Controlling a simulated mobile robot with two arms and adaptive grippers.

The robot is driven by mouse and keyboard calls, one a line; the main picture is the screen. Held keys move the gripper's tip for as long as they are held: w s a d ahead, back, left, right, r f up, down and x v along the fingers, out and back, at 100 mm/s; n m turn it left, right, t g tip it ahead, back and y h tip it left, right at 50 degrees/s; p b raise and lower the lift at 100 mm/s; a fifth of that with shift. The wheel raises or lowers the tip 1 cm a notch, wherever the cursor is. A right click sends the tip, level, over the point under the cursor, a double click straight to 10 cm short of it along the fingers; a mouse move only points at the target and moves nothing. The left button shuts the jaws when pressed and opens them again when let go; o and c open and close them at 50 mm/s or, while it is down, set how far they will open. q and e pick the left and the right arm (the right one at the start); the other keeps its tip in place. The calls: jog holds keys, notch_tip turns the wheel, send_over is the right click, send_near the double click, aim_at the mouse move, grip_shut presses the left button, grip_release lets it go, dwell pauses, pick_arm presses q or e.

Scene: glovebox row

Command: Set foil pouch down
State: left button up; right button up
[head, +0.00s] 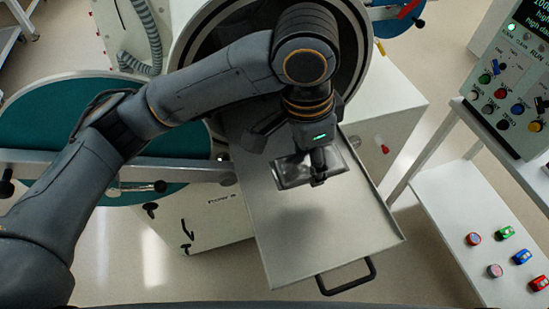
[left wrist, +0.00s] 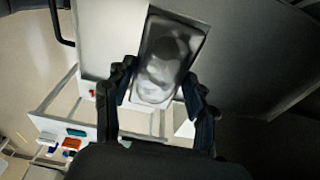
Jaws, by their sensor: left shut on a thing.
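The foil pouch (head: 291,172) is a shiny silver rectangle. My left gripper (head: 319,176) is shut on it, over the metal tray (head: 330,236). A dark shadow lies on the tray below the pouch, so the pouch looks held above it. The left wrist view shows the pouch (left wrist: 165,58) between the two dark fingers of my left gripper (left wrist: 160,92). The tray slides out from a round port and has a black handle (head: 346,278) at its front edge. My right gripper is not in view.
A control panel (head: 509,85) with coloured buttons stands at the right. A teal round door (head: 75,128) is at the left, behind my arm. The tray's front part is bare.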

aim_at(286, 156)
pick_arm(q)
jog(key=a+f, duration=0.1)
jog(key=w+a, duration=0.1)
jog(key=w+a+f, duration=0.1)
jog(key=shift+w+a+f+p, duration=0.15)
jog(key=shift+a+f+p, duration=0.2)
jog(key=f, duration=0.1)
jog(key=w+a+f, duration=0.1)
jog(key=a+f, duration=0.1)
jog(key=shift+w+f, duration=0.1)
jog(key=shift+w, duration=0.15)
jog(key=shift+a+f+p, duration=0.1)
jog(key=shift+f+p, duration=0.15)
jog(key=shift+p, duration=0.05)
jog(key=f, duration=0.1)
jog(key=f+p, duration=0.1)
jog(key=f, duration=0.1)
jog(key=shift+w+a, duration=0.2)
jog(key=shift+a, duration=0.15)
jog(key=shift+f, duration=0.35)
jog(key=shift+d, duration=0.1)
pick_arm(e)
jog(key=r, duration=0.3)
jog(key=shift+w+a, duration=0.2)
pick_arm(q)
jog(key=shift+f, duration=0.15)
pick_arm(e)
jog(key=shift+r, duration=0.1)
